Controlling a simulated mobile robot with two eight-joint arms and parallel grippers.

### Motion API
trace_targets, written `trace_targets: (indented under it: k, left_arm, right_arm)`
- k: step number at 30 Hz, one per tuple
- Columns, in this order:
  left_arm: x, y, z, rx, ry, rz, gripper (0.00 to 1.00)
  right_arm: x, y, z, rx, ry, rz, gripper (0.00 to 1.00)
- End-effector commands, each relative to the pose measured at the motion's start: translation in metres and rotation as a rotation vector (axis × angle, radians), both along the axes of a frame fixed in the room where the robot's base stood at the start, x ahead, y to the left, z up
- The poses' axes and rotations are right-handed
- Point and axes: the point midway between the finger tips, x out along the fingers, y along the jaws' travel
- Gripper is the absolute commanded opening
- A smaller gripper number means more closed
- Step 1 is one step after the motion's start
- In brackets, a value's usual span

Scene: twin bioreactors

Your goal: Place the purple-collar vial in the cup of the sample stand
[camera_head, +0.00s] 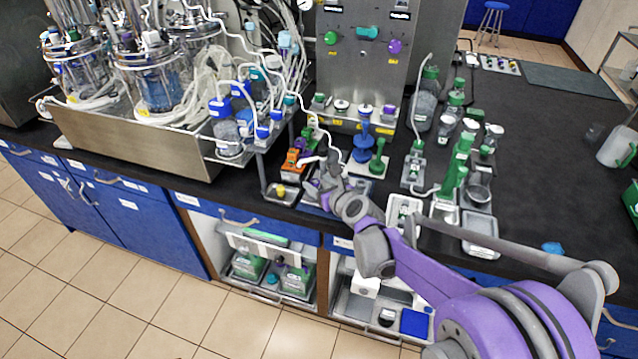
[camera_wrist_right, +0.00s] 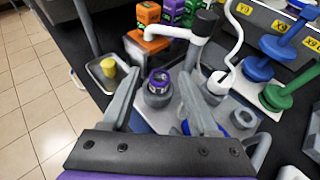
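The purple-collar vial (camera_wrist_right: 160,78) shows in the right wrist view, upright, with its purple top up. It appears to sit in a round grey cup (camera_wrist_right: 157,97) on the pale sample stand (camera_wrist_right: 240,108), close to a white spout on a grey post. My right gripper (camera_wrist_right: 162,100) is open, with one finger on each side of the vial and cup and a visible gap to both. In the head view my right gripper (camera_head: 324,183) is over the bench's front edge and hides most of the vial and stand. My left gripper is not in view.
A small tray (camera_head: 271,197) with a yellow piece lies to the left. Blue (camera_head: 363,145) and green (camera_head: 377,163) stacked-disc posts stand to the right. Bottles and trays crowd further right.

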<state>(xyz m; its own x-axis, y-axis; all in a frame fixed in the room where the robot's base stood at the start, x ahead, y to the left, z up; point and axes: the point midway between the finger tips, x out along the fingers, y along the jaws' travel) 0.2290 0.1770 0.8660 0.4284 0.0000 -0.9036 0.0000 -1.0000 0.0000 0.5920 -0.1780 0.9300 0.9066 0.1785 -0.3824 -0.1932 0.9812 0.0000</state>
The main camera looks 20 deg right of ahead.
Motion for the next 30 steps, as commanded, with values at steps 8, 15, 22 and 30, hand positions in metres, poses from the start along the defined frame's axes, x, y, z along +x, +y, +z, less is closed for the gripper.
trace_targets:
  k: [8, 15, 22, 30]
  left_arm:
    - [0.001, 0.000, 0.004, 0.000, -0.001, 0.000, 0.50]
    - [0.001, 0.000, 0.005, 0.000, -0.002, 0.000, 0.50]
    - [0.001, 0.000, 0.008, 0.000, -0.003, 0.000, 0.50]
    - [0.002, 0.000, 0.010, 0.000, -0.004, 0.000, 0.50]
  right_arm:
    - [-0.002, -0.001, 0.006, 0.000, 0.000, 0.000, 0.61]
    - [-0.042, -0.009, 0.021, 0.001, 0.000, -0.003, 0.61]
    - [-0.083, -0.017, 0.039, -0.001, 0.000, -0.002, 0.61]
    - [-0.107, -0.021, 0.048, 0.000, 0.000, 0.000, 0.61]
